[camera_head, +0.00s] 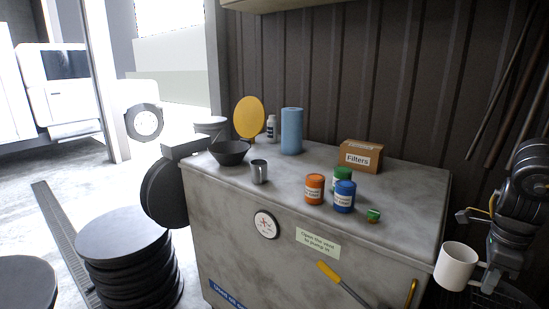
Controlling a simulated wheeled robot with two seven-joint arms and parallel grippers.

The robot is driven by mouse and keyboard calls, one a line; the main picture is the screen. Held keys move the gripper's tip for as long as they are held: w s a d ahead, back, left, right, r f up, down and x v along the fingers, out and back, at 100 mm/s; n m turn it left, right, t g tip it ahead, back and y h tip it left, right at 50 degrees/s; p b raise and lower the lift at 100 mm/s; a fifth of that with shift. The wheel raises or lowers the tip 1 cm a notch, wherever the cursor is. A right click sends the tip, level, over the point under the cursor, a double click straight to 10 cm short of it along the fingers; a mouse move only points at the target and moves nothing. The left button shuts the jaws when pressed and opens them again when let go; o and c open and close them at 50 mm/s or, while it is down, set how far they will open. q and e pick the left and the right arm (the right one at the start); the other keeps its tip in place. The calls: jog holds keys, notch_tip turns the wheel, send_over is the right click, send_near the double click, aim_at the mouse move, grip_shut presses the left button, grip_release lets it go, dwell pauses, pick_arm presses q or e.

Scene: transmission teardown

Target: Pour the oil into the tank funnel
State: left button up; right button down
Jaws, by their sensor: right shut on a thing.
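A dark, wide funnel-like bowl (230,152) sits at the left end of the grey tank top (300,200). A yellow round disc (249,117) stands upright behind it. My right gripper (487,268) is at the far right, beyond the tank's right edge, and is shut on a white mug (455,268) at its handle side. The mug is close to upright, off the tank's front right corner and well away from the funnel. I cannot tell whether oil is in it. My left gripper is not in view.
A metal cup (259,171) stands right of the funnel. Orange (314,188), blue (343,196) and green (342,178) canisters, a small green item (374,215), a Filters box (361,156), a blue roll (292,131) and a white bottle (271,128) also stand on top.

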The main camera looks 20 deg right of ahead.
jog(key=s+a+f+n+b, duration=0.1)
jog(key=s+a+f+n, duration=0.2)
jog(key=f, duration=0.6)
jog(key=s+a+f+n+b, duration=0.1)
jog(key=s+a+f, duration=0.1)
jog(key=a+f, duration=0.6)
jog(key=w+a+f+n+b, duration=0.1)
jog(key=w+a+f+n, duration=0.2)
jog(key=a+f+n, duration=0.55)
jog(key=w+a+n+b, duration=0.1)
jog(key=w+a+n, duration=0.1)
jog(key=a, duration=1)
jog(key=w+a+r+n+b, duration=0.2)
jog(key=w+r+n, duration=0.2)
jog(key=w+r, duration=0.7)
jog(key=shift+w+a, duration=0.4)
jog(key=shift+n, duration=0.35)
